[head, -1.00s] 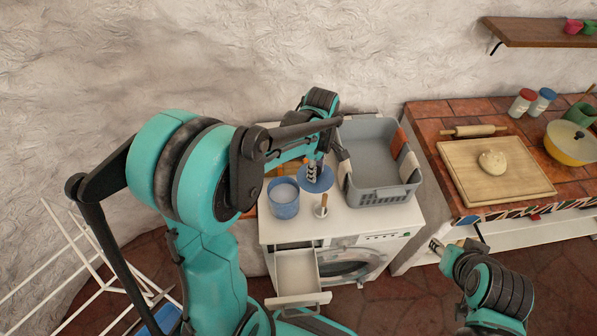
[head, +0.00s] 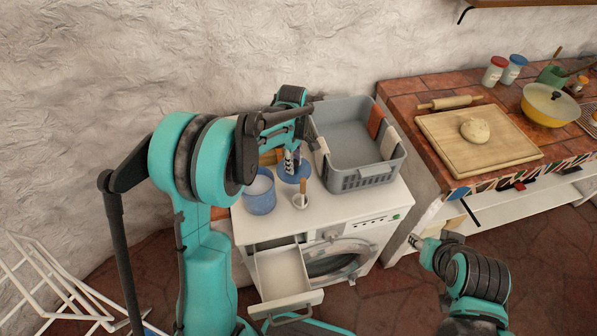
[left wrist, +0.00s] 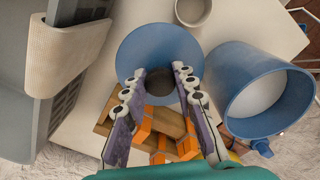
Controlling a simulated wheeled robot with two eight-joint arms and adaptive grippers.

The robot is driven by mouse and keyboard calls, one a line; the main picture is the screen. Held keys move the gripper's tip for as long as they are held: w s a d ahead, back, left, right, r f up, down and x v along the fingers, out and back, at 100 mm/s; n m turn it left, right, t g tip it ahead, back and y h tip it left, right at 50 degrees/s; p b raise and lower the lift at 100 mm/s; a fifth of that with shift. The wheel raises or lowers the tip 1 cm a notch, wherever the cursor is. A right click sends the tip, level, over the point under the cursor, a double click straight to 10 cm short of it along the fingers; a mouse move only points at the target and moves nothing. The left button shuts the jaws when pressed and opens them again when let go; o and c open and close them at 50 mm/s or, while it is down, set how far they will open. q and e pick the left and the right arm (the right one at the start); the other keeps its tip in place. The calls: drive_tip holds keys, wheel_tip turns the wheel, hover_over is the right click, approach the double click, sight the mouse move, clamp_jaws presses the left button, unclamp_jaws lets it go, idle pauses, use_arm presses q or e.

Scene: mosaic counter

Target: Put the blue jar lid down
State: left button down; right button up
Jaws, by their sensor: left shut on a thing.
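The blue jar lid (head: 290,178) is a round blue disc beside the blue jar (head: 259,197), over the top of the white washing machine. My left gripper (head: 291,165) points down on it. In the left wrist view the lid (left wrist: 140,48) lies at the fingertips of my left gripper (left wrist: 168,78), which is shut on its dark middle part. I cannot tell whether the lid touches the surface. The jar (left wrist: 232,82) stands open with white contents. My right gripper (head: 414,241) is low in front of the counter, away from the lid; its jaws are too small to read.
A grey basket (head: 368,183) stands right of the lid. A small white scoop or cup with a wooden handle (head: 301,199) stands just in front. A wooden box with orange pieces (left wrist: 145,132) is close behind the lid. The machine's drawer (head: 284,274) is pulled out.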

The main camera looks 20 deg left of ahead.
sight(294, 175)
use_arm(q)
wheel_tip(294, 175, down, 6)
drive_tip(key=shift+f+b, duration=0.2)
drive_tip(key=shift+b, duration=0.6)
drive_tip(key=shift+f, duration=0.1)
drive_tip(key=c, duration=1.2)
unclamp_jaws()
